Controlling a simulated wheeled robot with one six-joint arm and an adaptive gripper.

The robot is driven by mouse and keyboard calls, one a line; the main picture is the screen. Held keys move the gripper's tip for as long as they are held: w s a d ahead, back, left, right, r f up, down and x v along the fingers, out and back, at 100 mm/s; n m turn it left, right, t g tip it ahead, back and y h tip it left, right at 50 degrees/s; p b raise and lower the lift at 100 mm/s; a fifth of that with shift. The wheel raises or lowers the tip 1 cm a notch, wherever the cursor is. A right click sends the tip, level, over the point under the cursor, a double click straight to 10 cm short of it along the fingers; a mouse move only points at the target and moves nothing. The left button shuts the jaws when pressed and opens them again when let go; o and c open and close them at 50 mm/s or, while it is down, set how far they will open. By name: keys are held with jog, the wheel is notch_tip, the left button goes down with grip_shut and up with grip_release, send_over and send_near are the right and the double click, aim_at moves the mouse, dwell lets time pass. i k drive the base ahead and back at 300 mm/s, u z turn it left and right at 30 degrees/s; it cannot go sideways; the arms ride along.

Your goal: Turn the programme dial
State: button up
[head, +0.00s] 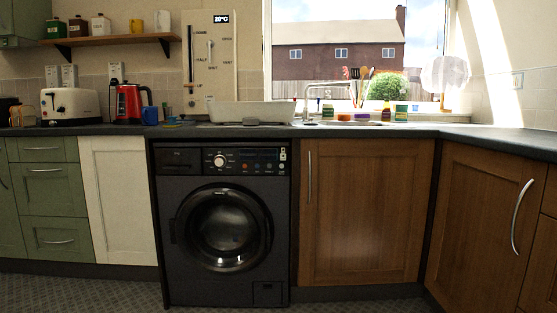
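A dark grey washing machine (225,222) stands under the counter in the head view. Its programme dial (219,160) is a small round pale knob near the middle of the upper control panel, with small markings around it. The exact pointer setting is too small to read. Right of the dial are several small coloured buttons (258,166). The round door (221,229) below looks closed. My gripper is not in view.
The dark counter (420,132) runs above the machine and turns along the right wall. A white basin (251,112) sits on it above the machine. A cream cupboard door (118,200) and a brown one (362,212) flank the machine. The visible floor (80,290) in front is clear.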

aim_at(219, 161)
jog(key=z, duration=0.4)
jog(key=i, duration=0.75)
jog(key=u, duration=0.45)
jog(key=i, duration=1)
jog(key=u, duration=0.8)
